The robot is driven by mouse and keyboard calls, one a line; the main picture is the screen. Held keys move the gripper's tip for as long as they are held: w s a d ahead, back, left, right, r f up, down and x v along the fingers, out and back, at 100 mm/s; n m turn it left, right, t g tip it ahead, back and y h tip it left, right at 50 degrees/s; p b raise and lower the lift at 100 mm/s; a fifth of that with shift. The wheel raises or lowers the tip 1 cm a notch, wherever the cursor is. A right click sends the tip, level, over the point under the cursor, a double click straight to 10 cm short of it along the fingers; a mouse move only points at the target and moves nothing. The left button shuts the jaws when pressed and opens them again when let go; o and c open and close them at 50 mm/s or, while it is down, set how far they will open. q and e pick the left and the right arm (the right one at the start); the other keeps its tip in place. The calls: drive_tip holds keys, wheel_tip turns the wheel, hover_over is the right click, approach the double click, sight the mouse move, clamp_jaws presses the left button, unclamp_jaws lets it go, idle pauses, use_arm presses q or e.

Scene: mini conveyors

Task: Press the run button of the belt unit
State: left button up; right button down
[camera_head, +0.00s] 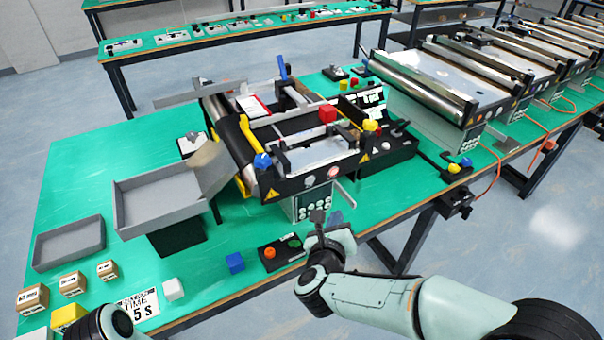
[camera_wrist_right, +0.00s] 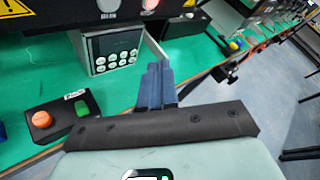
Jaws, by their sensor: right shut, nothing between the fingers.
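The belt unit (camera_head: 317,180) stands on the green table, with a keypad box (camera_head: 314,202) under its front edge; the keypad (camera_wrist_right: 115,52) also shows in the right wrist view. In front lies a small black button box (camera_head: 269,263) with a red-orange button (camera_head: 270,253) and a green button (camera_head: 294,242). The wrist view shows the red button (camera_wrist_right: 41,119) and green button (camera_wrist_right: 82,110) left of my gripper. My right gripper (camera_head: 325,218) is shut and empty, right of the button box and apart from both buttons. Its closed fingers (camera_wrist_right: 154,78) point toward the unit's front. My left gripper is out of view.
A blue cube (camera_head: 235,262) lies left of the button box. Grey trays (camera_head: 118,208), small boxes (camera_head: 33,298) and a white cube (camera_head: 173,289) occupy the left side. The table's front edge runs below my gripper.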

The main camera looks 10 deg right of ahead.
sight(310, 180)
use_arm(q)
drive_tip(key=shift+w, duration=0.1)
use_arm(e)
drive_tip(key=shift+r+m, duration=0.35)
drive_tip(key=shift+m, duration=0.05)
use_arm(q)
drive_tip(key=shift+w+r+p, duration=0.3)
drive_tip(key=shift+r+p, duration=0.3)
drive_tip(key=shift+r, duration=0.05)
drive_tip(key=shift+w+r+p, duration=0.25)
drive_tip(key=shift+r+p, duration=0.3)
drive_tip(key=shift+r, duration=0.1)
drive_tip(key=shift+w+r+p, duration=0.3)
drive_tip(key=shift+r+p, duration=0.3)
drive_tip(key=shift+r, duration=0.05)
use_arm(e)
drive_tip(key=w+a, duration=0.3)
drive_tip(key=w, duration=0.5)
drive_tip(key=shift+w, duration=0.15)
